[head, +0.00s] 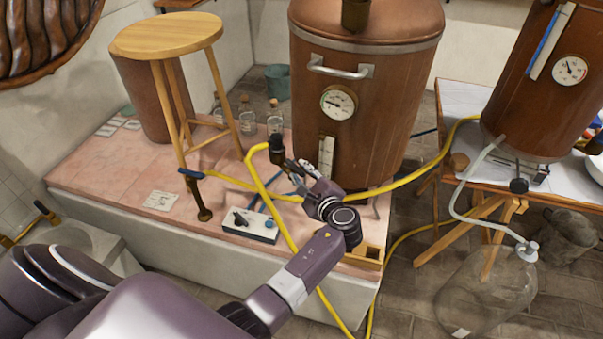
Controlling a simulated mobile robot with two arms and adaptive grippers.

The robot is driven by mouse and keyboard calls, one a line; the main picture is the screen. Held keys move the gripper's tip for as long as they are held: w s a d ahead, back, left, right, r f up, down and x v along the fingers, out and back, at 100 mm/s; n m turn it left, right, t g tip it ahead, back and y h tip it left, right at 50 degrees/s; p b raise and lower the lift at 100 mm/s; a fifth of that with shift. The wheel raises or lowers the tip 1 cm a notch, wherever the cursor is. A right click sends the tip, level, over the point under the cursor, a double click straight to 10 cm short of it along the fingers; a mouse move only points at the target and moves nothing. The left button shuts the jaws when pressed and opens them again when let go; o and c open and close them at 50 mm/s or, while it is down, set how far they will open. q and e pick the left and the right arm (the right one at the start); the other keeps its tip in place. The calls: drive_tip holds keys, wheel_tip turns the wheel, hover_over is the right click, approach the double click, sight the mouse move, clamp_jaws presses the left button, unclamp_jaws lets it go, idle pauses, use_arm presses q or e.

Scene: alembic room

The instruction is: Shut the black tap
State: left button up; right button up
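A black tap (277,150) stands at the lower front left of the large copper vessel (375,85), by the end of a yellow hose (262,183). My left gripper (296,174) is just right of and slightly below this tap in the picture. Its fingers look spread with nothing between them. I cannot tell whether they touch the tap, and its handle position is too small to read. Another dark knob (519,186) sits under the right copper vessel (545,90). My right gripper is not in view.
A wooden stool (166,35) stands left on the pink tiled platform (110,170). A switch box (250,225) and glass bottles (247,122) are near the tap. The yellow hose crosses near my arm.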

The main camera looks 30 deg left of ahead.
use_arm(q)
drive_tip(key=v, duration=0.7)
drive_tip(key=shift+s+d+r, duration=0.1)
drive_tip(key=shift+s+d, duration=0.05)
drive_tip(key=shift+d, duration=0.05)
idle(0.4)
drive_tip(key=s+d+f+n+g+h, duration=0.1)
drive_tip(key=s+d+f+h, duration=0.3)
drive_tip(key=f, duration=0.7)
drive_tip(key=s+a+f+g+h, duration=0.1)
drive_tip(key=s+f, duration=0.5)
drive_tip(key=f, duration=0.5)
drive_tip(key=s+d+f+n+g+h, duration=0.1)
drive_tip(key=s+d+f+h, duration=0.3)
drive_tip(key=f, duration=0.7)
drive_tip(key=s+a+f+n+g+h, duration=0.1)
drive_tip(key=s+f+n, duration=0.2)
drive_tip(key=s, duration=0.8)
drive_tip(key=s+a+f+n+g+h, duration=0.1)
drive_tip(key=s+f+n, duration=0.3)
drive_tip(key=s+f, duration=0.4)
drive_tip(key=s+a+f+n+g+h, duration=0.1)
drive_tip(key=s+f+n+g, duration=0.2)
drive_tip(key=s, duration=1.3)
wheel_tip(320, 180, down, 3)
drive_tip(key=shift+s+r+n, duration=0.1)
drive_tip(key=shift+s+n, duration=0.15)
drive_tip(key=shift+n, duration=0.45)
